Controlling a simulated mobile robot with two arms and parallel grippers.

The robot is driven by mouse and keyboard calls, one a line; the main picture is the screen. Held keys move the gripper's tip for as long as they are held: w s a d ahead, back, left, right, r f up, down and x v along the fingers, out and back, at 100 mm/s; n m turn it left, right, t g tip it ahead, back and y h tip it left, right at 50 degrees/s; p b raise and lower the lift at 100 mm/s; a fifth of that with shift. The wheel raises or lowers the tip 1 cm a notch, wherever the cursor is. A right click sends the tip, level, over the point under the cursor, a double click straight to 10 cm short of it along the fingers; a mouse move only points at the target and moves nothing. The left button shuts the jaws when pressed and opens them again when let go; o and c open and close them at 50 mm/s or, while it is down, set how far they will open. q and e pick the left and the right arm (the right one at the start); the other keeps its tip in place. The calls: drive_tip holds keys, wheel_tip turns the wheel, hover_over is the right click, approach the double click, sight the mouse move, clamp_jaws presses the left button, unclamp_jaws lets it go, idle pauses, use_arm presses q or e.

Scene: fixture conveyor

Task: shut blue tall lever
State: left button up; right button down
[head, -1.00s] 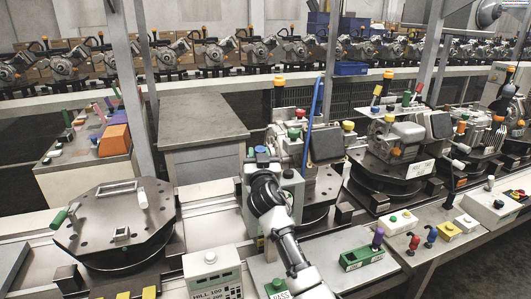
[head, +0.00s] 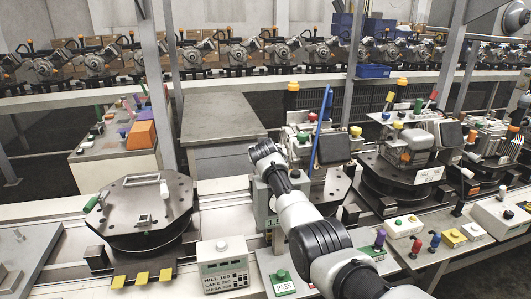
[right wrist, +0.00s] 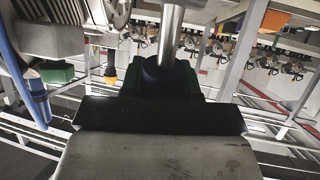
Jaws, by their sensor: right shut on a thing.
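My right arm comes in from the lower right in the head view, and its wrist (head: 266,152) is at the grey control box (head: 270,205) in the middle. The arm hides the fingers there. In the right wrist view the right gripper (right wrist: 164,84) is shut on a dark blue knob (right wrist: 166,72) at the end of a thick metal rod (right wrist: 172,32). Only part of the knob shows between the dark fingers. A separate long blue bar (head: 321,128) leans upright behind the arm; a blue bar also shows at the left in the right wrist view (right wrist: 26,75). My left gripper is not in view.
A round-based fixture (head: 145,200) stands left of the arm. A grey display box (head: 222,265) and a panel with a green button (head: 280,275) stand in front. An engine fixture (head: 410,155) and knobbed boxes (head: 404,226) lie to the right.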

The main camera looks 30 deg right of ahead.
drive_tip(key=shift+w, duration=0.1)
idle(0.4)
drive_tip(key=c, duration=0.8)
unclamp_jaws()
drive_tip(key=shift+f, duration=0.1)
drive_tip(key=shift+v, duration=0.8)
drive_tip(key=b+v, duration=0.1)
drive_tip(key=v, duration=0.8)
drive_tip(key=shift+r+b, duration=0.2)
drive_tip(key=shift+b, duration=0.15)
